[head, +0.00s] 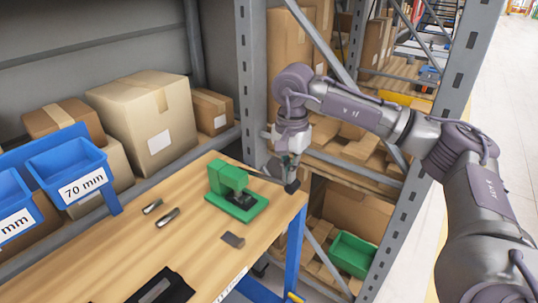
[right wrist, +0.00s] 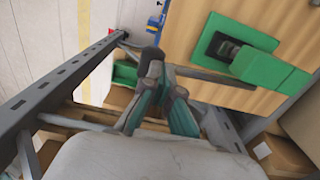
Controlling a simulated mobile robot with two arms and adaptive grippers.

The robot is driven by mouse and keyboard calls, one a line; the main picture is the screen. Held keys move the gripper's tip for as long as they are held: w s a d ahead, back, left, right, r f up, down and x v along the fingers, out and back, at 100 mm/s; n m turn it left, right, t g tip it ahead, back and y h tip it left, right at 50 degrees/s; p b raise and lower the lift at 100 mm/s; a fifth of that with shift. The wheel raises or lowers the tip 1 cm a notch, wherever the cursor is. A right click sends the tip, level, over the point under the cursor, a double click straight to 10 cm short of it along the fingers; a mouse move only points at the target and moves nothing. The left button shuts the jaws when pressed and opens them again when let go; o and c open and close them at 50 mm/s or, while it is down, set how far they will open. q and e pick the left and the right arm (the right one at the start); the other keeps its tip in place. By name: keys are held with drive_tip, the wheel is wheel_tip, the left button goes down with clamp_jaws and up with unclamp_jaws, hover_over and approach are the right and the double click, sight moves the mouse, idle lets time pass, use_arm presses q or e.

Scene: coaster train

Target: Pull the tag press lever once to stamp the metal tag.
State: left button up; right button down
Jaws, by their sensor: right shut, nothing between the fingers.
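The green tag press (head: 226,178) stands near the right end of the wooden table, with a dark plate on its base. It also shows in the right wrist view (right wrist: 265,70). A thin dark bar, perhaps the lever, runs from the press toward my right gripper (head: 291,186); I cannot tell whether they touch. The right gripper is shut and empty, pointing down by the table's right corner, right of the press. Its closed fingers show in the right wrist view (right wrist: 152,60). A small grey flat piece (head: 233,240) lies in front of the press; I cannot tell whether it is the tag.
Two metal cylinders (head: 167,217) lie left of the press. A black tray (head: 160,288) lies at the table's front. Blue bins (head: 70,165) and cardboard boxes (head: 150,110) line the left. A grey rack post (head: 252,80) stands close behind my right gripper.

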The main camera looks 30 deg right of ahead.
wheel_tip(320, 180, up, 13)
drive_tip(key=p, duration=0.9)
idle(0.6)
idle(0.4)
